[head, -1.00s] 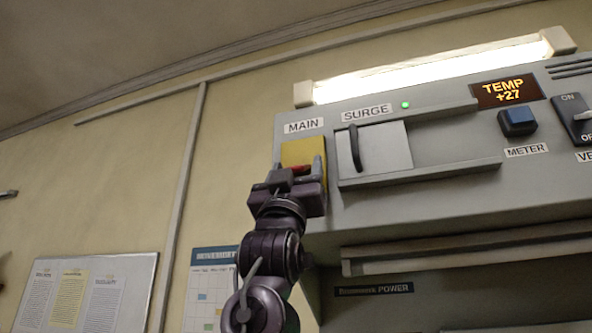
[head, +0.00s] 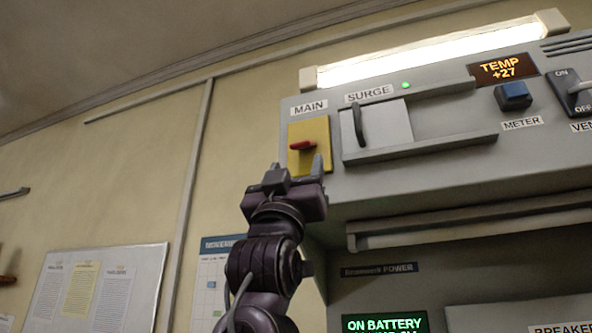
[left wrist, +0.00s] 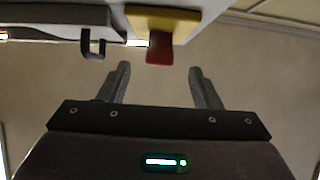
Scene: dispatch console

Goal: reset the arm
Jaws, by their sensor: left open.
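The MAIN switch has a red handle (head: 302,145) on a yellow plate (head: 320,130) at the panel's left end. In the head view the handle lies roughly level, its end toward the left. My left gripper (head: 294,168) is open just below the handle, with its fingers pointing up at the plate. In the left wrist view the red handle (left wrist: 159,50) and yellow plate (left wrist: 175,16) are ahead of the open fingers (left wrist: 159,70), apart from them. Nothing is between the fingers. My right gripper is in neither view.
Right of MAIN are the SURGE sliding cover (head: 385,128) with a dark handle, a green light (head: 406,85), a blue METER button (head: 513,95) and a dark rocker switch (head: 571,92). A green screen (head: 384,323) reads ON BATTERY. A ledge (head: 450,225) juts out below.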

